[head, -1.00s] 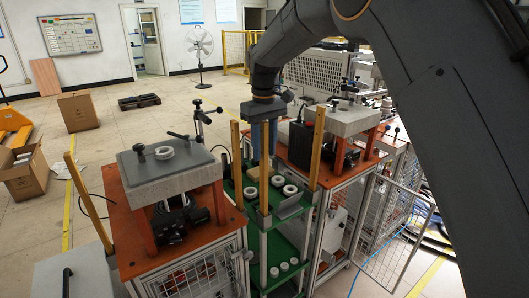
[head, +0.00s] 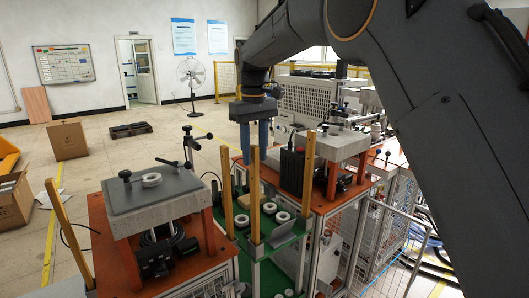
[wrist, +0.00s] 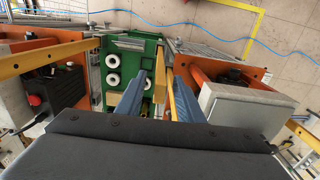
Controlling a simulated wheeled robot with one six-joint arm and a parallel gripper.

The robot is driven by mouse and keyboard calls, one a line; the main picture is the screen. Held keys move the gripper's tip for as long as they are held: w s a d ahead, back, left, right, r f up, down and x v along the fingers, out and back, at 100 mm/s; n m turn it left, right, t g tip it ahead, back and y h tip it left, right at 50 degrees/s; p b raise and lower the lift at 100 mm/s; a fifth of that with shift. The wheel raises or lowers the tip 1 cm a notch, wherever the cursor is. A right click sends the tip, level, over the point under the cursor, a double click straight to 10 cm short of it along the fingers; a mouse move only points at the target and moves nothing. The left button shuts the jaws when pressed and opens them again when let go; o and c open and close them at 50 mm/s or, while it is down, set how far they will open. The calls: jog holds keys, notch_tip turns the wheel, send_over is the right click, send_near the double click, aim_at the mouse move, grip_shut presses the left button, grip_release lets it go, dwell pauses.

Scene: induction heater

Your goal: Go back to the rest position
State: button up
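My gripper (head: 254,138) hangs pointing down above the green shelf rack (head: 268,256), near the tops of its wooden posts. Its two blue fingers are apart, with no object visible between them. They also show apart in the wrist view (wrist: 155,78). White rings (head: 269,208) lie on the green top shelf below. In the wrist view, two rings (wrist: 112,70) lie on the shelf to the left of the fingers, clear of them.
A left station (head: 155,190) bears a white ring (head: 151,180) on its grey plate. A right station (head: 340,145) stands close by the rack. Wooden posts (head: 255,195) rise around the rack. Open floor lies behind the left station.

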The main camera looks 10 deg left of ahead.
jog(key=s+d+f+m, duration=0.25)
jog(key=d+f, duration=0.25)
jog(key=d, duration=0.6)
jog(key=s+d+f+m, duration=0.2)
jog(key=s+d+f, duration=0.2)
jog(key=d, duration=0.7)
jog(key=s+d+f+m, duration=0.2)
jog(key=s+d+f, duration=0.3)
jog(key=s+d, duration=0.2)
jog(key=s+d+f+m+t+b, duration=0.1)
jog(key=s+d+f+m, duration=0.2)
jog(key=s+d+f, duration=0.2)
jog(key=s+d, duration=0.3)
jog(key=s, duration=0.3)
jog(key=shift+d, duration=0.3)
jog(key=shift+m, duration=0.25)
